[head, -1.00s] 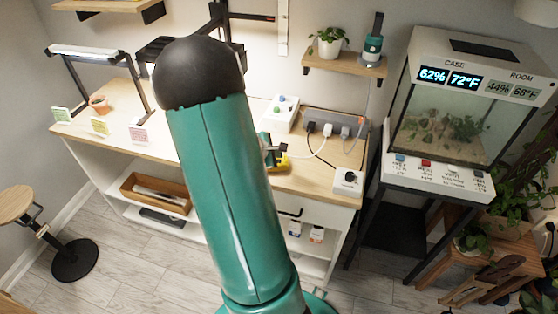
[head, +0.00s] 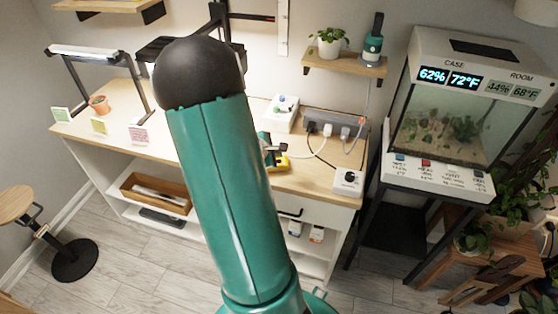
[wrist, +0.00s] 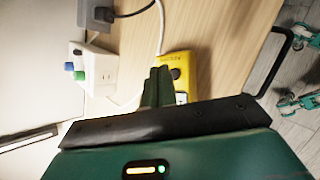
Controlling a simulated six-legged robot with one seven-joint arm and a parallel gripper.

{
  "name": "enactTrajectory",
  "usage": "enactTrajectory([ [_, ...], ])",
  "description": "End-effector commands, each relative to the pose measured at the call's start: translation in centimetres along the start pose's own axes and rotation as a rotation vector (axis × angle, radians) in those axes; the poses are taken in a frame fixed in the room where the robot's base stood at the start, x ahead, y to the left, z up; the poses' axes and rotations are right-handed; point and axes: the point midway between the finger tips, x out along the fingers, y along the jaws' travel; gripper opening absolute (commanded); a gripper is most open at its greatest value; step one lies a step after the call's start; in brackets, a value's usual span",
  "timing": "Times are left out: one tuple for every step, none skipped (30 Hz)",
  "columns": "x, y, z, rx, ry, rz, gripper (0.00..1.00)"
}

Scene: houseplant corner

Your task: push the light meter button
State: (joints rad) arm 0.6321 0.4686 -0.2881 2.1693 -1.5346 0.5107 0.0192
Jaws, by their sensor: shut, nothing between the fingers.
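A yellow device (wrist: 180,66), which looks like the light meter, lies on the wooden bench in the wrist view. It has a dark round part on its face and a small pale patch near its lower end. My gripper (wrist: 157,72) is shut and empty, with its green fingers over the device's left edge. I cannot tell whether they touch it. In the head view the yellow device (head: 283,164) is partly hidden, showing just right of my arm. Part of my gripper (head: 273,151) shows above it.
A white box with blue and green knobs (head: 281,112) stands behind on the bench (head: 315,181). A grey power strip (head: 336,122) with plugs and cables lies to the right. A white switch box (head: 348,182) sits at the right corner. A glass terrarium (head: 440,115) stands farther right.

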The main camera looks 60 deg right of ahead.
Motion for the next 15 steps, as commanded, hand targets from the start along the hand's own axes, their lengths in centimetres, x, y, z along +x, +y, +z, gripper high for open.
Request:
enactTrajectory([
  [0.05, -0.04, -0.04, -0.001, 0.0, 0.0, 0.0],
  [0.1, -0.08, -0.08, -0.001, 0.0, 0.0, 0.0],
  [0.18, -0.14, -0.15, -0.001, 0.0, 0.0, 0.0],
  [0.25, -0.2, -0.2, -0.001, 0.0, 0.0, 0.0],
  [0.33, -0.25, -0.26, -0.001, 0.0, 0.0, 0.0],
  [0.43, -0.32, -0.34, -0.001, 0.0, 0.0, 0.0],
  [0.49, -0.37, -0.39, -0.001, 0.0, 0.0, 0.0],
  [0.55, -0.41, -0.43, -0.001, 0.0, 0.0, 0.0],
  [0.6, -0.44, -0.46, -0.001, 0.0, 0.0, 0.0],
  [0.62, -0.45, -0.47, 0.0, 0.0, 0.0, 0.0],
  [0.63, -0.45, -0.47, 0.0, 0.0, 0.0, 0.0],
  [0.62, -0.45, -0.47, 0.0, 0.0, 0.0, 0.0],
  [0.62, -0.45, -0.46, 0.0, 0.0, 0.0, 0.0],
  [0.62, -0.44, -0.46, 0.0, 0.0, 0.0, 0.0],
  [0.62, -0.45, -0.46, 0.0, 0.0, 0.0, 0.0],
])
